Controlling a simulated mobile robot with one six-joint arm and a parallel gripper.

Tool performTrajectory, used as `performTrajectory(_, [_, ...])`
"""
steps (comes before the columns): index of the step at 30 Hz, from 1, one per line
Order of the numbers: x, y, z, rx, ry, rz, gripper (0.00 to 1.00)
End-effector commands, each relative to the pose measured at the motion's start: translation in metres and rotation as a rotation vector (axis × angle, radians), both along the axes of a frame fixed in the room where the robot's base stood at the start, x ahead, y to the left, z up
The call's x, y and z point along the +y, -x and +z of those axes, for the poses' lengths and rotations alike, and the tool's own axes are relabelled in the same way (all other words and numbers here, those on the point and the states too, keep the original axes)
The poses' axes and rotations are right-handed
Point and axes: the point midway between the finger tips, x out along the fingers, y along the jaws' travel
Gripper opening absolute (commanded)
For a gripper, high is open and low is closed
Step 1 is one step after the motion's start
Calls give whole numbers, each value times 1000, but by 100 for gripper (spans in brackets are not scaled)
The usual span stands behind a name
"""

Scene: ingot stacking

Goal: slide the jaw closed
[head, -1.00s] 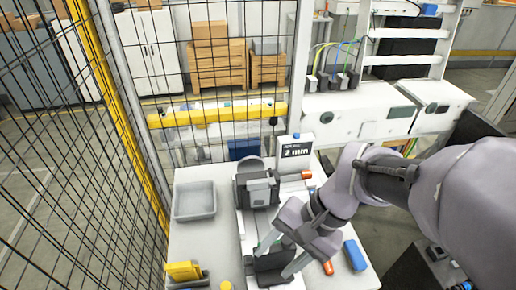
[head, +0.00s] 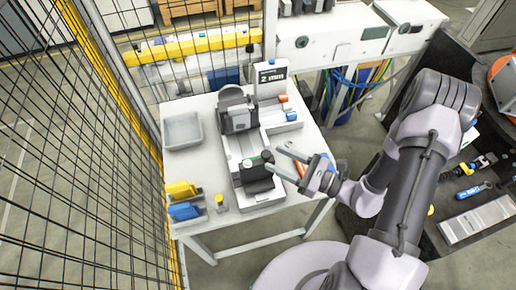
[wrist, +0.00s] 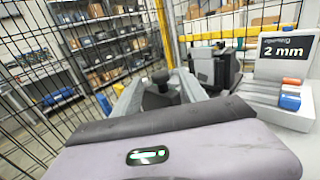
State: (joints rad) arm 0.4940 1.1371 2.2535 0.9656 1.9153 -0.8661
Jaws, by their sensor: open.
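The machine (head: 226,148) on the white table has a grey-black upright block (head: 238,118) at its far end. A black sliding jaw (head: 255,178) with a knob on top stands near its front end, with a gap of bare bed between them. My gripper (head: 274,159) is open and empty, its fingers pointing left beside the jaw's upper right; contact cannot be told. In the wrist view the black knob (wrist: 160,80) shows between my gripper's fingers (wrist: 158,92). The upright block (wrist: 214,66) shows beyond, to the right. A display (head: 271,78) reads 2 mm.
A grey tray (head: 183,131) lies left of the machine. Yellow (head: 181,189) and blue (head: 184,211) pieces and a yellow-topped knob (head: 220,202) are at the front left. Orange and blue buttons (head: 288,107) sit below the display. A wire fence (head: 90,150) stands at the left.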

Motion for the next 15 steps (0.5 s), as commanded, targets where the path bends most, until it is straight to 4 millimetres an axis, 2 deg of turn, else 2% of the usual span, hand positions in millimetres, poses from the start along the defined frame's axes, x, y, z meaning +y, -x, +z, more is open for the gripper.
performTrajectory(1, [12,-5,-1,0,0,6,50])
performTrajectory(6, [44,-23,0,-1,0,6,50])
performTrajectory(10, [59,-32,0,-2,1,3,50])
performTrajectory(15, [66,-36,1,-2,0,1,50])
